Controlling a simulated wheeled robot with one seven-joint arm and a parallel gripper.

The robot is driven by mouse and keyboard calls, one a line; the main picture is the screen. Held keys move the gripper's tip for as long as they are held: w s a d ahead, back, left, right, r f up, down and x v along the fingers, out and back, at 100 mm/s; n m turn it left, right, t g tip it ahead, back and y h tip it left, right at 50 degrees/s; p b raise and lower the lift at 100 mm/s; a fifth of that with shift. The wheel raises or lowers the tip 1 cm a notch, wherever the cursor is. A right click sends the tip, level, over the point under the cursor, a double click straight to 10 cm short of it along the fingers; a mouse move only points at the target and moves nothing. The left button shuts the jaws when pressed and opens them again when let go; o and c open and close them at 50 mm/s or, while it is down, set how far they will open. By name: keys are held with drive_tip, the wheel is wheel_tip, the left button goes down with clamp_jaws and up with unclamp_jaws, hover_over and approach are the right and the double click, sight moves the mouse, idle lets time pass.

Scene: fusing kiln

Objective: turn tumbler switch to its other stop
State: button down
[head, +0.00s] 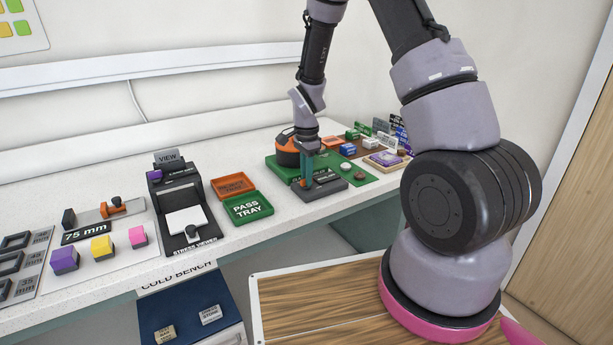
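I cannot make out for certain which thing is the tumbler switch. A small dark round-topped knob (191,231) stands at the front of the black stress viewer (205,246), below its white plate. My gripper (308,178) points down at the back right of the bench, over a grey block (323,188) by the green mat (358,178). The gripper is small here, and its fingertips blend with teal and dark parts around the block. I cannot tell whether it touches anything or holds anything.
Left of my gripper lie an orange tray (233,186) and a green pass tray (248,208). An orange-and-black round thing (287,149) stands close behind it. Purple, yellow and pink blocks (102,247) are at left. Small signs and blocks crowd the right end.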

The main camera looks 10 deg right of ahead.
drive_tip(key=shift+n, duration=0.4)
drive_tip(key=n, duration=0.3)
drive_tip(key=shift+n, duration=0.4)
drive_tip(key=n, duration=1.3)
drive_tip(key=shift+n, duration=0.3)
drive_tip(key=c, duration=0.8)
unclamp_jaws()
